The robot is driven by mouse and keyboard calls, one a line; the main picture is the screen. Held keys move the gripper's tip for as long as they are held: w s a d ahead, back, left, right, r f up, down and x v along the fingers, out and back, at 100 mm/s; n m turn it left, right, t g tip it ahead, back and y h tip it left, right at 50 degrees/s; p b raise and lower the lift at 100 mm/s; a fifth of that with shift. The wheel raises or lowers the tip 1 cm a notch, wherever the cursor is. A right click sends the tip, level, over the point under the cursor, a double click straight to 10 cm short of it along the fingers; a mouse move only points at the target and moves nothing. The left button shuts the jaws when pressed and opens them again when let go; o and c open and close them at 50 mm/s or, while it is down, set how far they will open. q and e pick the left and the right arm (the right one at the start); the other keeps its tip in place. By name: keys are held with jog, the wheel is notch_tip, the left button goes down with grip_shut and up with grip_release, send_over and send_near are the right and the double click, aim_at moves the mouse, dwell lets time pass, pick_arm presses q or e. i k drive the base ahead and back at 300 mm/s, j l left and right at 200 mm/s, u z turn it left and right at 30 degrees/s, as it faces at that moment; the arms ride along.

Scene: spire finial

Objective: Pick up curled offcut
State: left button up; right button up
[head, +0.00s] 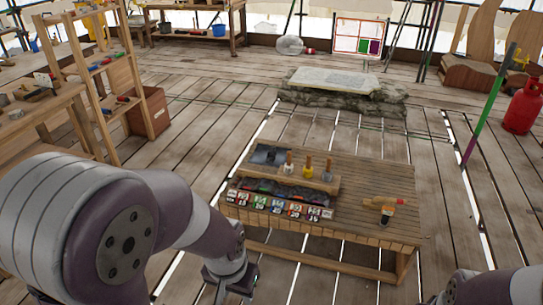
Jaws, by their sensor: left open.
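I cannot make out a curled offcut for certain in the head view. A dark grey sheet piece (270,154) lies at the back left of the low wooden workbench (370,175); it is too small to tell whether it is curled. My left gripper (238,288) is open, low at the bottom of the view, in front of the bench's left front corner and apart from the bench top. My right arm shows only at the bottom right corner, and its fingers are out of view.
On the bench are a rack with several handled tools (308,170), a row of labelled bins (277,205) and a wooden-handled tool (384,212). A stone slab (333,80) lies behind. Shelving (105,65) stands left, a red gas cylinder (522,107) right. Plank floor around the bench is clear.

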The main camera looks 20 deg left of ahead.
aim_at(270, 158)
jog(key=i+j, duration=0.25)
jog(key=i, duration=0.25)
jog(key=i+j, duration=0.25)
jog(key=i, duration=0.3)
jog(key=i+j, duration=0.25)
jog(key=i, duration=0.25)
jog(key=i+j, duration=0.2)
jog(key=i, duration=0.35)
jog(key=i+j, duration=0.25)
jog(key=i, duration=0.25)
jog(key=i+j, duration=0.25)
jog(key=i, duration=0.25)
jog(key=i+j, duration=0.25)
jog(key=i, duration=0.3)
jog(key=u, duration=0.05)
